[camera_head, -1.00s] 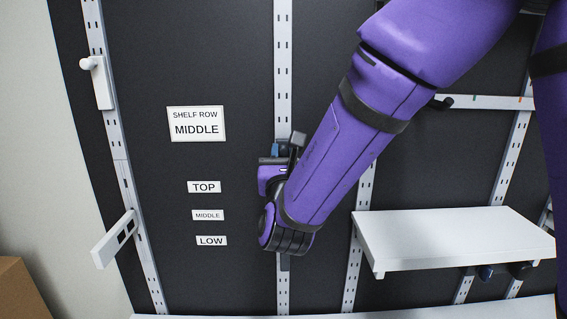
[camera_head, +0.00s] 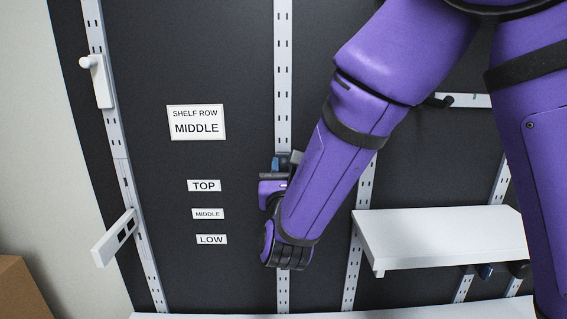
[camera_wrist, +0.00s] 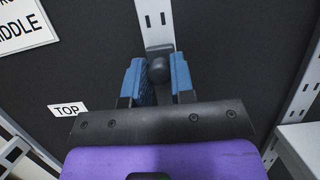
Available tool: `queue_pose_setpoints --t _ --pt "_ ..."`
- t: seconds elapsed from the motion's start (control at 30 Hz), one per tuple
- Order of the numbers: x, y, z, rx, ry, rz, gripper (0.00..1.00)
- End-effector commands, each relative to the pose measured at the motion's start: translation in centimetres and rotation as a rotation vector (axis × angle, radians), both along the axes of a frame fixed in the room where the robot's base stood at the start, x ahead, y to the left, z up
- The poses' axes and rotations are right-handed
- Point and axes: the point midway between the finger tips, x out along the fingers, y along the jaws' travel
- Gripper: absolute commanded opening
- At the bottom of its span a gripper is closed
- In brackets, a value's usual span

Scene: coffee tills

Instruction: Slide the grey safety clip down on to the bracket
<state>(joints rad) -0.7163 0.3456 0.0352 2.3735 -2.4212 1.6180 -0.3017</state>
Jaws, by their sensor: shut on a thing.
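My gripper (camera_wrist: 159,74) has two blue fingers, shut on the rounded dark grey knob of the safety clip (camera_wrist: 157,70) in front of the slotted white middle upright. In the head view my gripper (camera_head: 282,163) is at the middle upright (camera_head: 283,90), a little above the height of the TOP label. My wrist and forearm cover the upright below it, and I cannot make out the clip there. No bracket shows on the middle upright in either view.
The left upright carries a white piece with a knob (camera_head: 102,82) and, lower, a white bracket (camera_head: 112,240). A white shelf (camera_head: 440,238) stands to the right of my wrist. Labels TOP (camera_head: 204,186), MIDDLE (camera_head: 208,214) and LOW (camera_head: 211,239) are on the dark panel.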

Motion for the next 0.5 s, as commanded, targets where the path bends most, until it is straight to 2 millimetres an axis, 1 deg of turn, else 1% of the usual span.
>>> queue_pose_setpoints --t 0.03,0.5 --pt "-0.1 0.1 -0.4 -0.003 0.002 0.002 0.02" --pt "-0.1 0.1 -3.1 -0.002 0.001 0.002 0.02"
